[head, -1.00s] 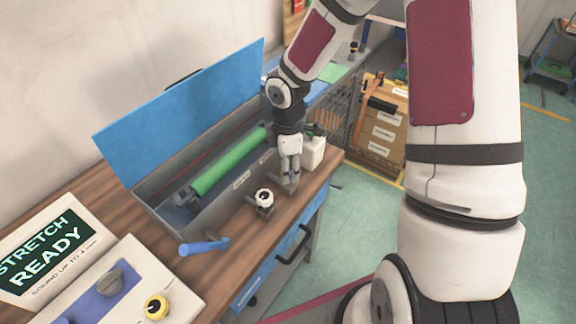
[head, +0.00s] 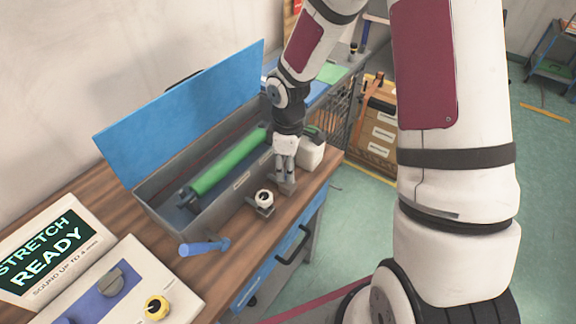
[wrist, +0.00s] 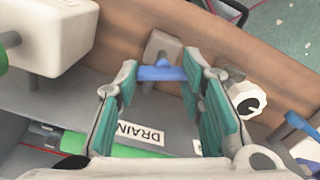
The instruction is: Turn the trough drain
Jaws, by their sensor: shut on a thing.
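The grey trough (head: 158,208) stands on the wooden bench with its blue lid (head: 185,110) raised and a green roller (head: 228,162) inside. In the wrist view, a label reading DRAIN (wrist: 140,133) is on the trough. A blue drain handle (wrist: 162,73) on a grey block (wrist: 162,48) lies across between my gripper's fingertips (wrist: 163,78). My gripper also shows in the head view (head: 286,176) at the trough's right front end, pointing down. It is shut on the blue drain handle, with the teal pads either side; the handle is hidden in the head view.
A black-and-white knob (head: 264,197) and a blue lever (head: 204,246) stand along the trough's front. A white container (head: 311,154) is close to the right of my gripper. A panel reading STRETCH READY (head: 45,255) is at lower left. Open floor lies to the right.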

